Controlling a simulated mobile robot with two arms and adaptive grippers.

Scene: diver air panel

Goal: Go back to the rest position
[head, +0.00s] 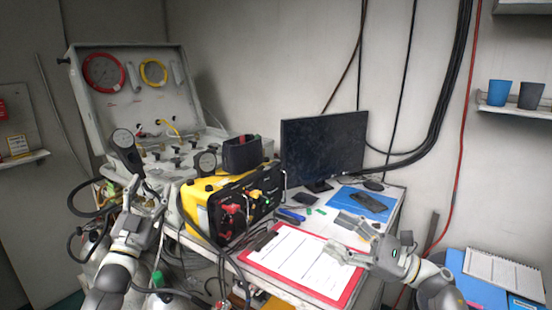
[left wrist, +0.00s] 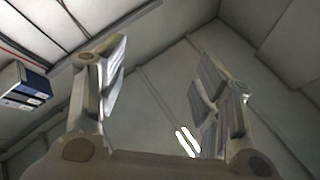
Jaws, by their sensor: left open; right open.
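My left gripper (head: 149,192) points upward in front of the open diver air panel case (head: 125,95), at the left of the head view. In the left wrist view the left gripper (left wrist: 165,80) has its fingers wide apart with nothing between them, only wall and ceiling behind. My right gripper (head: 346,238) is open over the right end of the red clipboard (head: 262,263) with white sheets. Its fingers point left and look empty; I cannot tell its exact height above the board.
A yellow and black unit (head: 197,212) stands on the desk beside the case, with hoses hanging in front. A monitor (head: 325,145) stands behind. A blue folder (head: 340,197) lies near the right gripper. A shelf with cups (head: 501,93) is at right.

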